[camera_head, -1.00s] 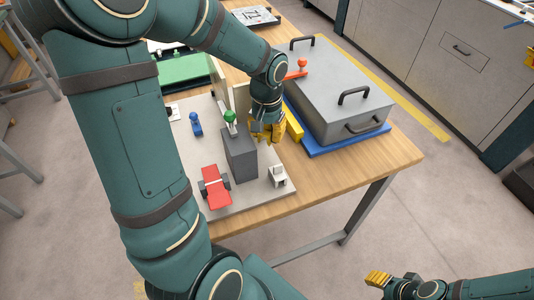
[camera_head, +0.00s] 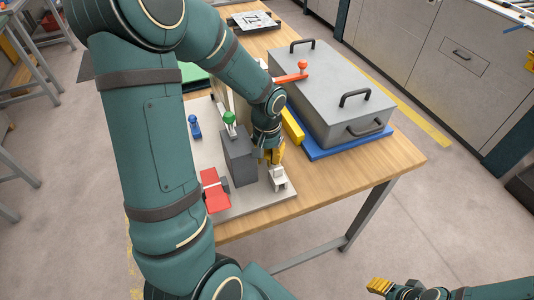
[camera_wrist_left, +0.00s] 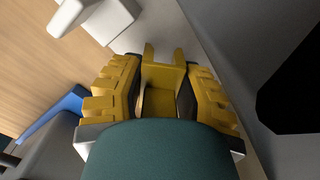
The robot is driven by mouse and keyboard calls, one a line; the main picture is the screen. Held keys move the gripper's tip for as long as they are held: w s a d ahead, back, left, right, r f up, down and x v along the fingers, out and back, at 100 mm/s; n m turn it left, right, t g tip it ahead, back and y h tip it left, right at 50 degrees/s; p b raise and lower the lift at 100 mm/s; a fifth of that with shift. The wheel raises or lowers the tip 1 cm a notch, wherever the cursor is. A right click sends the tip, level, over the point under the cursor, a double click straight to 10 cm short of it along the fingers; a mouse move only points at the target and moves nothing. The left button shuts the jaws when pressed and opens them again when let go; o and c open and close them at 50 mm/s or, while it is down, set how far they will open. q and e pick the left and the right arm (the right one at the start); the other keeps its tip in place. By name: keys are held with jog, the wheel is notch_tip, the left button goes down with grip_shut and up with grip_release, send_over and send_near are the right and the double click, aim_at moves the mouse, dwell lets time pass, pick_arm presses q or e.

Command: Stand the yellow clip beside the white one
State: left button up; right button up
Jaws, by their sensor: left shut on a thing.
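My left gripper (camera_head: 272,152) hangs low over the front right part of the light board, between the grey block and the metal box. It is shut on the yellow clip, which shows between its yellow fingers in the left wrist view (camera_wrist_left: 163,74). The white clip (camera_head: 279,180) stands on the board just in front of the gripper; it also shows at the top left of the wrist view (camera_wrist_left: 106,20), apart from the yellow clip. In the head view the fingers largely hide the yellow clip. My right gripper (camera_head: 380,286) is off the table at the lower right; its opening is unclear.
The grey block (camera_head: 238,158) stands close left of the left gripper. Bare wood (camera_head: 385,160) is at the right front.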

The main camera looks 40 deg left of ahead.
pick_arm(q)
jog(key=shift+f+b, duration=0.3)
jog(key=shift+f, duration=0.15)
jog(key=shift+f, duration=0.1)
jog(key=o, duration=0.6)
jog(key=shift+r+p, duration=0.45)
jog(key=shift+r, duration=0.1)
notch_tip(320, 180, up, 11)
jog(key=p, duration=0.2)
jog(key=shift+p, duration=0.4)
jog(key=shift+r, duration=0.6)
jog(key=shift+f, duration=0.1)
